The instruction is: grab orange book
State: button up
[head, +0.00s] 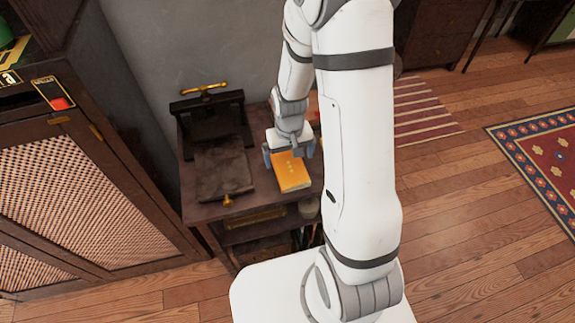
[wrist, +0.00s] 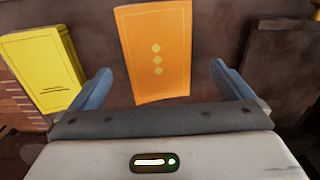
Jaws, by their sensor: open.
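The orange book (head: 290,172) lies flat on the top of a small dark table, its cover up with small yellow diamond marks. In the wrist view the orange book (wrist: 155,55) shows straight ahead, between the two blue fingers. My gripper (head: 291,158) is over the far part of the book in the head view and hides some of it. In the wrist view my gripper (wrist: 155,85) is open, with a finger to each side of the book and nothing held. I cannot tell how high the fingers are above the table.
A yellow book (wrist: 45,60) lies left of the orange one in the wrist view. A dark press with brass handles (head: 220,150) stands on the table (head: 245,208), left of the orange book. A cabinet with lattice doors (head: 75,190) stands at the left. Wooden floor is open at the right.

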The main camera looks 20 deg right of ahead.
aim_at(290, 167)
jog(key=shift+w+d+f+p, duration=0.1)
jog(key=shift+w+f+p, duration=0.05)
jog(key=shift+f, duration=1.2)
jog(key=shift+w+d+f+p, duration=0.1)
jog(key=shift+f+p, duration=0.05)
jog(key=shift+f, duration=1.15)
jog(key=c, duration=1)
